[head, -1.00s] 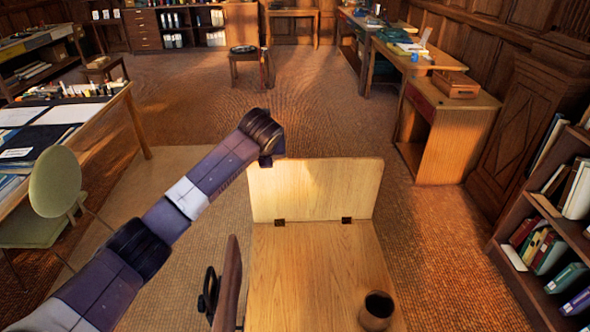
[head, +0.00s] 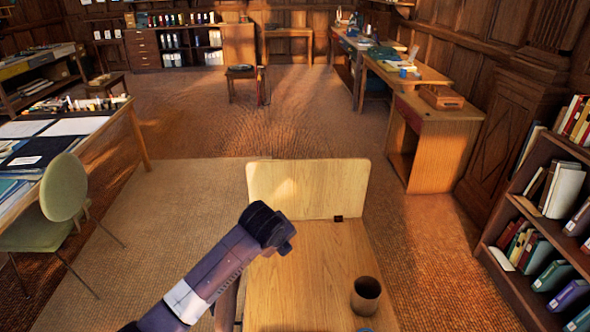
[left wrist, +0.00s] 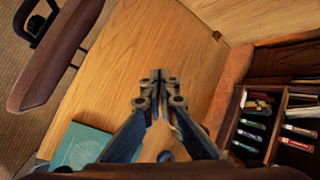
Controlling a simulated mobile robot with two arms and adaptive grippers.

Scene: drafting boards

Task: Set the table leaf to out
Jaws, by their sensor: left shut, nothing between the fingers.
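The table leaf (head: 305,188) is a pale wooden panel at the far edge of the wooden table top (head: 310,285) in the head view. It looks raised, roughly upright; I cannot tell its exact angle. A dark hinge (head: 338,218) shows at its lower edge, and a hinge (left wrist: 217,35) also shows in the left wrist view, beside the leaf (left wrist: 265,18) at upper right. My left arm hangs over the table's left part, in front of the leaf. My left gripper (left wrist: 160,75) is shut and empty over the table top. My right gripper is out of view.
A brown cup (head: 366,295) stands on the table's right side. A teal book (left wrist: 80,145) and compartments with pens (left wrist: 255,125) show in the left wrist view. A green chair (head: 62,195) is left, a bookshelf (head: 510,245) right. Open floor lies beyond the leaf.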

